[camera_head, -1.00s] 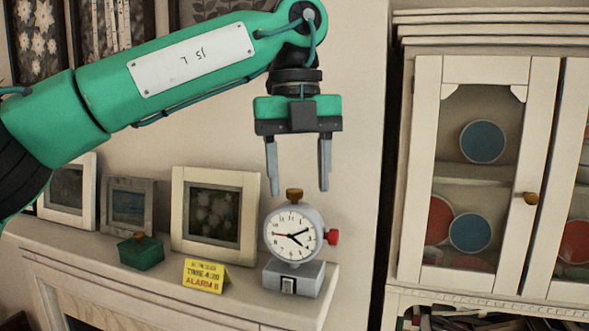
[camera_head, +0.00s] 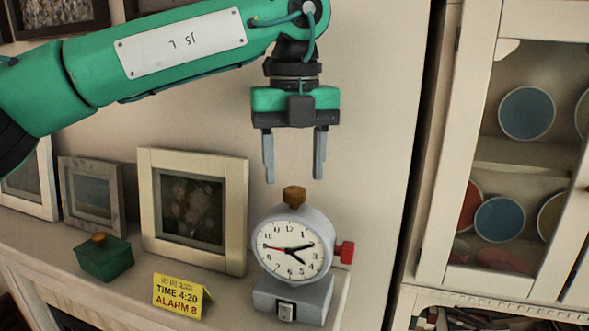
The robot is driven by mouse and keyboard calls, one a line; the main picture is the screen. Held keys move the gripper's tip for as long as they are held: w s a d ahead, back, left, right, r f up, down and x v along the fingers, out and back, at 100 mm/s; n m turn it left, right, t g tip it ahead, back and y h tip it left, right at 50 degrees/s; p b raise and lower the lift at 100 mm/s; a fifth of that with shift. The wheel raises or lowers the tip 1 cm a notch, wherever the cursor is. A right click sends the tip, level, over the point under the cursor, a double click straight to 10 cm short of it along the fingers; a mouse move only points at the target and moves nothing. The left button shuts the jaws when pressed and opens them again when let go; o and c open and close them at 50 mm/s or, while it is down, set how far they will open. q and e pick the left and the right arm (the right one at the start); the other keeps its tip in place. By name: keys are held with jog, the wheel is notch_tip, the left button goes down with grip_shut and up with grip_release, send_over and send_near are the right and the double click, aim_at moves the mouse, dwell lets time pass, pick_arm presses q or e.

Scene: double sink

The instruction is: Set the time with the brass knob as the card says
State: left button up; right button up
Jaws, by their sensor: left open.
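A grey clock (camera_head: 291,249) with a white face stands on a grey base at the mantel's right end. A brass knob (camera_head: 294,197) sits on its top and a red knob (camera_head: 346,252) on its right side. The black hands point near 4 and just past 2; a red hand points near 9. A yellow card (camera_head: 179,297) left of the clock reads "TIME 4:20" and "ALARM 8". My left gripper (camera_head: 294,181) points down, open and empty, its fingertips appearing just above the brass knob, one to each side. My right gripper is not in view.
On the mantel (camera_head: 110,293), a green box (camera_head: 104,260) with a brass-coloured knob stands left of the card. Picture frames (camera_head: 194,209) lean behind. A white glass-door cabinet (camera_head: 450,200) with plates stands at the right.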

aim_at(295, 190)
pick_arm(q)
jog(key=f, duration=0.1)
jog(key=f+p, duration=0.1)
jog(key=shift+w+f, duration=0.35)
jog(key=shift+f, duration=0.1)
jog(key=shift+s, duration=0.25)
jog(key=shift+c, duration=0.6)
jog(key=c, duration=0.4)
jog(key=shift+w, duration=0.1)
jog(key=c, duration=0.5)
jog(key=shift+o, duration=0.2)
jog(key=shift+f+m+b, duration=0.2)
jog(key=shift+m+b, duration=0.4)
jog(key=shift+b, duration=0.05)
jog(key=m+b, duration=0.2)
jog(key=m, duration=0.1)
jog(key=m+b, duration=0.1)
jog(key=m, duration=0.2)
jog(key=shift+r+m, duration=0.1)
jog(key=shift+m, duration=0.3)
jog(key=shift+r+m, duration=0.1)
jog(key=shift+m, duration=1.7)
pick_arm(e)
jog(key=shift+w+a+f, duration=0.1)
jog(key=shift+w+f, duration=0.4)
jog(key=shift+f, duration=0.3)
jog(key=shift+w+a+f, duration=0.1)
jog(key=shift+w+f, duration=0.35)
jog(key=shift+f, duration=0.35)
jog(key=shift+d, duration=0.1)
